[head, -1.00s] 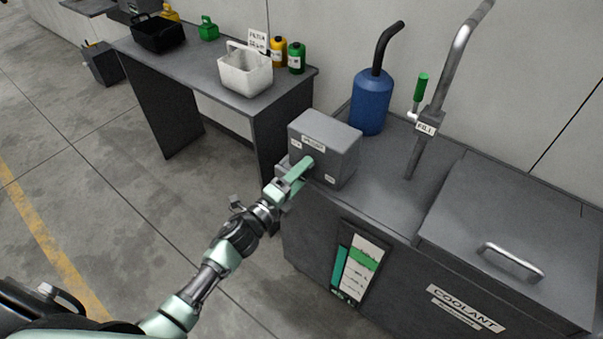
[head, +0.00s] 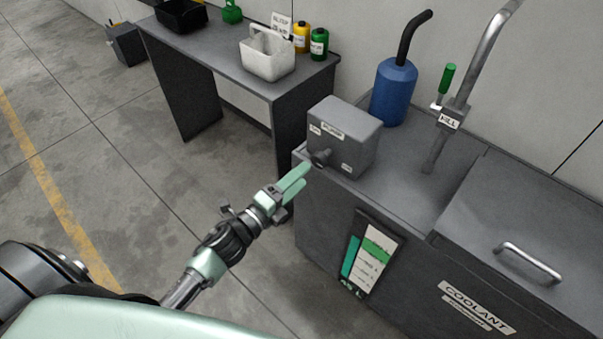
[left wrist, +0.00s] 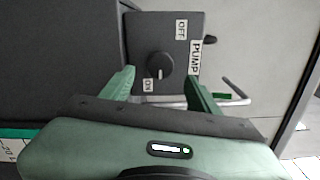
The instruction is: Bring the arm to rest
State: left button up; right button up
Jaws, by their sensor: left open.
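My left arm comes in from the left in the head view. Its gripper (head: 297,180) has green fingers and is open and empty, just in front of and below the grey pump box (head: 343,138). The box carries a dark knob (head: 320,157) on its front face, and the gripper is apart from it. In the left wrist view the knob (left wrist: 159,65) shows between and beyond the two open fingers (left wrist: 160,88). The labels OFF, PUMP and ON surround it, and its light mark points toward the ON label. My right gripper is not in view.
The pump box stands on a dark coolant tank (head: 400,205) with a lid handle (head: 528,262), a blue cylinder (head: 394,92) and a fill pipe (head: 449,118). A table (head: 212,55) behind holds a white basket (head: 267,58) and bottles. Open floor lies to the left.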

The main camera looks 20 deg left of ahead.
pick_arm(q)
jog(key=s+a+f+n+g+y, duration=0.25)
jog(key=s+f+n, duration=0.2)
jog(key=f, duration=0.65)
jog(key=s+a+f+n+g+y, duration=0.1)
jog(key=s+f+n+g, duration=0.3)
jog(key=f, duration=0.7)
jog(key=s+a+f+n+g+y, duration=0.15)
jog(key=s+f+n, duration=0.4)
jog(key=f, duration=0.55)
jog(key=s+f+n+g, duration=0.3)
jog(key=s+f, duration=0.4)
jog(key=s, duration=0.7)
jog(key=s+d+f+n+g+y+p, duration=0.1)
jog(key=s+f+n+g, duration=0.3)
jog(key=s, duration=1.1)
notch_tip(320, 180, down, 3)
jog(key=shift+s+d+f+n+g, duration=0.15)
jog(key=shift+s+n+g, duration=0.15)
jog(key=shift+g, duration=0.3)
